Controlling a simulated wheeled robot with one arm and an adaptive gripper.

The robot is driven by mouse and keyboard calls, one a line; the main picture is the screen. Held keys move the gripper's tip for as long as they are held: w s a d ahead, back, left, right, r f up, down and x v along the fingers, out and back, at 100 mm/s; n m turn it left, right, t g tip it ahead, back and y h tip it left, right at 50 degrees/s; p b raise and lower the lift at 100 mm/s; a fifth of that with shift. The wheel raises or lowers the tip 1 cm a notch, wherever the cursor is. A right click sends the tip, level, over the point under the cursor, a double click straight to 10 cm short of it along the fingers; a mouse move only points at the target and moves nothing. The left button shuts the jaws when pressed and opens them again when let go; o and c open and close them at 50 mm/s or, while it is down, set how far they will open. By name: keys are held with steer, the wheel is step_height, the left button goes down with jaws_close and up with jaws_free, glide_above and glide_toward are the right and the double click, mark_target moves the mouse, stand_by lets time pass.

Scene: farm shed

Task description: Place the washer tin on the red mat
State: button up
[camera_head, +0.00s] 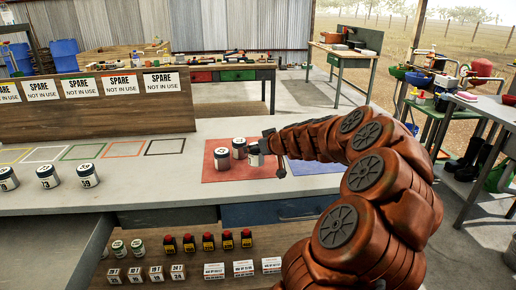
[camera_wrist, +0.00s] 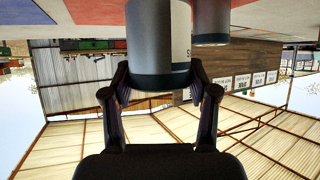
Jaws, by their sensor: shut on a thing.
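My gripper (camera_head: 262,147) is shut on a dark tin with a white label (camera_head: 255,158), at the right part of the red mat (camera_head: 225,174). The held tin (camera_wrist: 158,45) fills the space between my fingers (camera_wrist: 160,95) in the upside-down wrist view. Its label is mostly turned away, so I cannot read whether it is the washer tin. I cannot tell whether its base touches the mat. Two similar tins stand upright on the mat to its left: a front one (camera_head: 221,158) and a back one (camera_head: 239,148). One neighbouring tin (camera_wrist: 210,22) also shows in the wrist view.
A blue mat (camera_head: 312,180) lies right of the red mat, partly behind my arm. Several tins (camera_head: 47,176) stand at the bench's left, before coloured outlined squares (camera_head: 82,152). A board with SPARE signs (camera_head: 120,85) stands behind. A lower shelf holds red-topped items (camera_head: 208,242) and small boxes.

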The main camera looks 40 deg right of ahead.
steer(key=shift+w+d+f+p, duration=0.3)
steer(key=shift+w+d+f, duration=0.6)
steer(key=shift+d+f, duration=0.15)
steer(key=shift+w+d+f+p, duration=0.25)
steer(key=shift+w+d+f, duration=0.6)
steer(key=shift+d+f, duration=0.15)
steer(key=shift+f, duration=0.1)
steer(key=o, duration=1.2)
steer(key=shift+o, duration=0.2)
steer(key=shift+r, duration=0.25)
steer(key=b+v, duration=0.1)
steer(key=v, duration=1.1)
steer(key=shift+f+b, duration=0.15)
steer(key=shift+b, duration=0.15)
